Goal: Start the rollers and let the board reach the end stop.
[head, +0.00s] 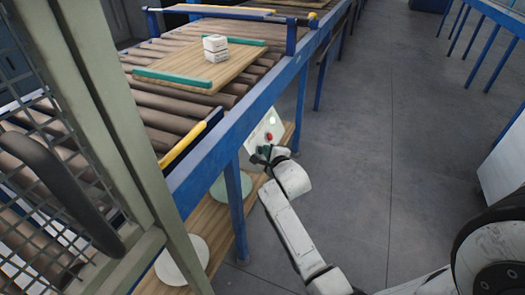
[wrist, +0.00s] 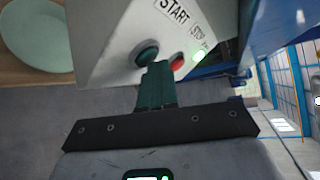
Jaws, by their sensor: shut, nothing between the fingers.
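The wooden board (head: 185,62) lies on the brown rollers (head: 165,103), with a green strip along two opposite edges and a small white stack (head: 215,47) on it. A yellow-topped blue bar (head: 190,146) crosses the rollers' near end, apart from the board; another (head: 235,12) spans the far side. I cannot tell which is the end stop.
A blue frame rail (head: 262,92) runs above the box. Pale round plates (head: 182,260) lie on a wooden shelf (head: 208,222) below. A green post with mesh (head: 110,100) stands at the left. Grey floor (head: 400,130) to the right is clear.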

